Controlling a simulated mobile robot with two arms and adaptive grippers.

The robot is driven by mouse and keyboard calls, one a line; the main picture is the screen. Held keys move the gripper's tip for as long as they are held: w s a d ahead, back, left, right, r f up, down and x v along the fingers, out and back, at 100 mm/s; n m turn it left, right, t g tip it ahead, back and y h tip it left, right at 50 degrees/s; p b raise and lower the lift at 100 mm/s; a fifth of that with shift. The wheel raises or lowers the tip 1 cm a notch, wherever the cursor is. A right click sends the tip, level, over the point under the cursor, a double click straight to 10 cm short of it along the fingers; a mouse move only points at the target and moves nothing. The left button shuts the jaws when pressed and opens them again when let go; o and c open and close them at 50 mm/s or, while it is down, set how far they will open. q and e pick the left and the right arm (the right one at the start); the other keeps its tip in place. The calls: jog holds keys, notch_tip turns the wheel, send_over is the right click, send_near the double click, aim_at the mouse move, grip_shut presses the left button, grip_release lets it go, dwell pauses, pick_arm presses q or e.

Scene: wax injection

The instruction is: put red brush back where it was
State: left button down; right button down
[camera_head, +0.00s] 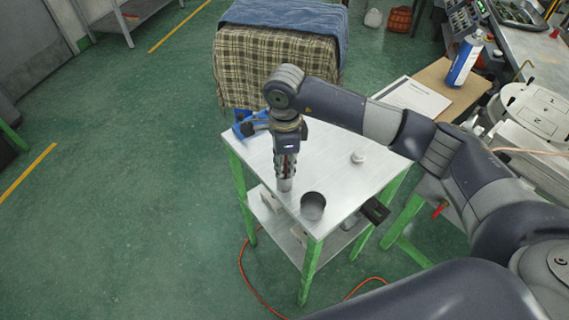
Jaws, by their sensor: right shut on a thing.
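My right gripper (285,177) points straight down over the front left part of a small white-topped table (325,150) with green legs. It is shut on a small grey thing, of which only a pale lower end shows between and below the fingers; I cannot tell if this is part of the brush. No red brush can be made out on the tabletop. A dark round cup (313,206) stands just right of the gripper, near the front corner. My left gripper is not in view.
A small white round item (358,156) sits on the tabletop's right side, and a blue item (243,127) at its back left corner. A dark block (375,211) juts from the right edge. An orange cable (253,285) lies on the floor. Floor at left is clear.

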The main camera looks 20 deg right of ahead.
jog(key=c, duration=1.7)
grip_release()
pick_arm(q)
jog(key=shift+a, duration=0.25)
